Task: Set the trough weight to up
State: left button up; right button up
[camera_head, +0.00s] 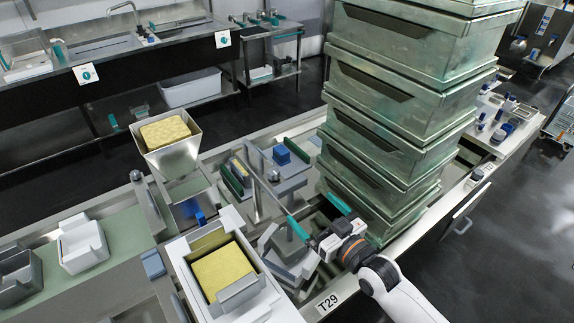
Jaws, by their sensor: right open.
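A thin grey lever rod (268,191) with a teal grip (298,228) slopes down from an upright post at the press trough in the middle; I take it to be the trough weight's lever. My right gripper (313,241) reaches in from the lower right and is open, close beside the teal grip's lower end. I cannot tell whether it touches the grip. My left gripper is not in view.
A tall stack of green metal crates (395,105) stands just behind my right gripper, close to the arm. A white box with a yellow block (223,272) is to the left of it. A hopper with a yellow block (166,131) stands farther back. Dark floor is free at right.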

aim_at(286, 183)
jog(key=w+a, duration=0.1)
jog(key=w+a+r, duration=0.1)
jog(key=shift+w+a+r+p, duration=0.2)
jog(key=shift+w+a+p, duration=0.15)
jog(key=shift+a, duration=0.05)
jog(key=x, duration=0.6)
jog(key=shift+w+f, duration=0.1)
jog(key=shift+f, duration=0.1)
jog(key=shift+w+a, duration=0.2)
jog(key=shift+w, duration=0.05)
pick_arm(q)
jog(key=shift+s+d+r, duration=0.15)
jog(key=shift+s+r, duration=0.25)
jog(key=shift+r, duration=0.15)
pick_arm(e)
jog(key=shift+w+a, duration=0.15)
jog(key=shift+w, duration=0.1)
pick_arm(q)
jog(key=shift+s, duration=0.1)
pick_arm(e)
jog(key=shift+c, duration=0.6)
